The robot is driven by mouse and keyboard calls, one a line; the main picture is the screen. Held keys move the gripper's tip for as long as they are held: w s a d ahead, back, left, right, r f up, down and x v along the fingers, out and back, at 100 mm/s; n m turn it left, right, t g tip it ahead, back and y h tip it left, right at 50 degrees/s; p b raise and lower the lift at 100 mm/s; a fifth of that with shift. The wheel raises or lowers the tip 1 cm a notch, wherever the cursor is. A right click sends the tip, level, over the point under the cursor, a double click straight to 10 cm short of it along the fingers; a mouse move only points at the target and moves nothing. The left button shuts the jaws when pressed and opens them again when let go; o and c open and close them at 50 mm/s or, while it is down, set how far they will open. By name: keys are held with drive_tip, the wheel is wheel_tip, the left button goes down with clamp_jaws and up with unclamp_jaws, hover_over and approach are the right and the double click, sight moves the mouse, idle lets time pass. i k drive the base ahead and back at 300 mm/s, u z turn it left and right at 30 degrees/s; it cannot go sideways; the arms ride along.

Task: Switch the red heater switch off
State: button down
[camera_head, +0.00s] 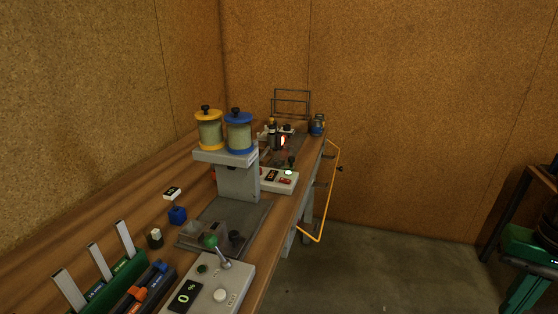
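A small white control box (266,186) sits on the wooden bench, beside the grey stand and near the bench's right edge. A red switch (285,181) is on its top, to the right of a small dark display (271,175). A green lamp (289,172) glows by the box's far edge. The switch is too small to tell which way it is tipped. A bright orange-red glow (283,141) shows on a dark device behind the box. My gripper is not in view.
A grey stand (238,180) holds a yellow-capped and a blue-capped jar left of the box. A control panel with a lever (212,290) is nearer. A yellow rail (331,194) sticks out from the bench's right side. Floor right of the bench is clear.

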sight(284, 180)
drive_tip(key=u, duration=0.05)
drive_tip(key=i, duration=1.1)
drive_tip(key=u, duration=0.05)
